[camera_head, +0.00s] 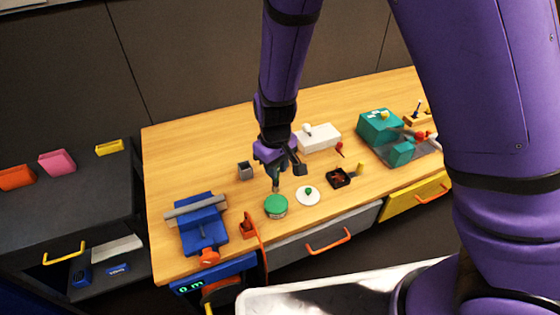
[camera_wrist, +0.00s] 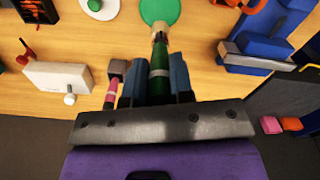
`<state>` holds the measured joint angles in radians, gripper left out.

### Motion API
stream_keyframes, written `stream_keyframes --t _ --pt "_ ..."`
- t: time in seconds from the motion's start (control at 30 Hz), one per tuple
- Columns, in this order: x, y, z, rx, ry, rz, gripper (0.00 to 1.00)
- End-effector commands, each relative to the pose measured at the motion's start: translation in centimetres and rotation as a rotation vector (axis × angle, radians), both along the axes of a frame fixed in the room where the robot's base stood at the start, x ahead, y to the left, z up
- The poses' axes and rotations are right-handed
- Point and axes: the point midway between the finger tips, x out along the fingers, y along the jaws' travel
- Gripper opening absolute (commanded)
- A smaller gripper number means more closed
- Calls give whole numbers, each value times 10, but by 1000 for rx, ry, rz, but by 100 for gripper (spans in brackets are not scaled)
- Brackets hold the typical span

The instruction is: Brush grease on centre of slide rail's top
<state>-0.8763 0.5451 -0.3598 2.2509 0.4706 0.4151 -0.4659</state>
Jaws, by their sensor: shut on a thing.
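My gripper (camera_head: 275,160) is shut on a brush (camera_wrist: 159,72) with a green handle, a pale band and a light tip; it points down in the head view (camera_head: 276,184). The brush tip is close to a round tin with a green top (camera_head: 276,204); I cannot tell if they touch. The tin's green top also shows in the wrist view (camera_wrist: 160,10). A grey bar (camera_head: 194,207), which looks like the slide rail, lies across a blue fixture (camera_head: 204,228) at the bench's left; the bar also shows in the wrist view (camera_wrist: 258,65).
A white disc with a green knob (camera_head: 308,197) lies right of the tin. A red-orange holder (camera_head: 249,228) stands between tin and blue fixture.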

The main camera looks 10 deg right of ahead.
Motion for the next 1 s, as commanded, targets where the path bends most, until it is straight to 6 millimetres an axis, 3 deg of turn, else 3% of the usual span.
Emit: stream_keyframes --t 0.5,1.0 --pt "0 -1 -46 -1 2 -2 0" --pt "0 -1 -52 0 0 -1 0"
